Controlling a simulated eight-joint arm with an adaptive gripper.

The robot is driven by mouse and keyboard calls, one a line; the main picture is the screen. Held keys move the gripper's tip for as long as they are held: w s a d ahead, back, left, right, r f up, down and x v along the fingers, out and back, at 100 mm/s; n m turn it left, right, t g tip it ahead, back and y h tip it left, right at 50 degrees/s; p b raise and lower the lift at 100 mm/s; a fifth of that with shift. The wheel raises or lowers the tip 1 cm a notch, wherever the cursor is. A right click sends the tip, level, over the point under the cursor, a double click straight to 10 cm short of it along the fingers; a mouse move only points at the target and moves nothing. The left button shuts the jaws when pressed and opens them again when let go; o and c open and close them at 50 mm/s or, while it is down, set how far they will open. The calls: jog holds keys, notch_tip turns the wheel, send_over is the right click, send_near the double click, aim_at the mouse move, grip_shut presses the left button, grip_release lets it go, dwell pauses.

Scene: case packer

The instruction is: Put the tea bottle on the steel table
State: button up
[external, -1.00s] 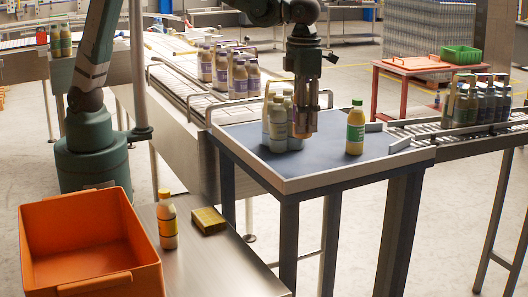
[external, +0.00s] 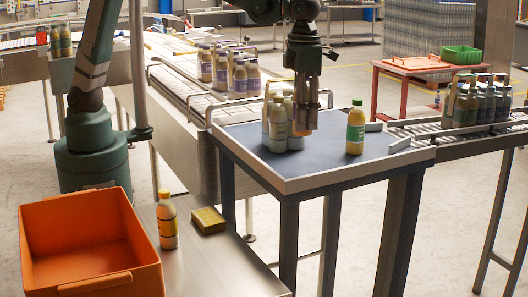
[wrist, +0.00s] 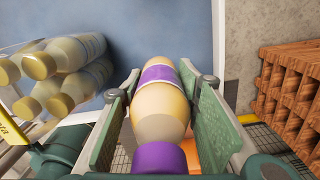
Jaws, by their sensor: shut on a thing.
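My gripper (external: 305,103) is shut on a bottle with a purple cap and purple label (wrist: 160,106), above the blue-topped table (external: 328,163). In the external view the fingers hide most of this bottle. Several pale bottles (external: 277,130) with gold caps stand just left of the gripper; in the wrist view they show at left (wrist: 62,75). The steel table (external: 203,262) is at lower left, holding an orange-capped bottle with an orange label (external: 167,222). I cannot tell which bottle is the tea.
An orange bin (external: 80,205) stands on the left of the steel table, and a small yellow box (external: 208,220) lies beside the bottle there. Steel near the front is bare. The blue-topped table has a raised rim. Purple-labelled bottles (external: 246,78) stand on the conveyor behind.

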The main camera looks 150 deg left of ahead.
jog(key=shift+r, duration=0.1)
jog(key=shift+r, duration=0.55)
jog(key=w+d+r+n+b, duration=0.1)
jog(key=w+d, duration=0.2)
jog(key=d, duration=1)
jog(key=w+d+r+n+b, duration=0.1)
jog(key=w+d, duration=0.2)
jog(key=d, duration=1)
jog(key=w+d+r+b, duration=0.1)
jog(key=w+d+r, duration=0.1)
jog(key=d, duration=1.1)
notch_tip(320, 180, down, 23)
jog(key=shift+w+r, duration=0.2)
jog(key=shift+f, duration=2.95)
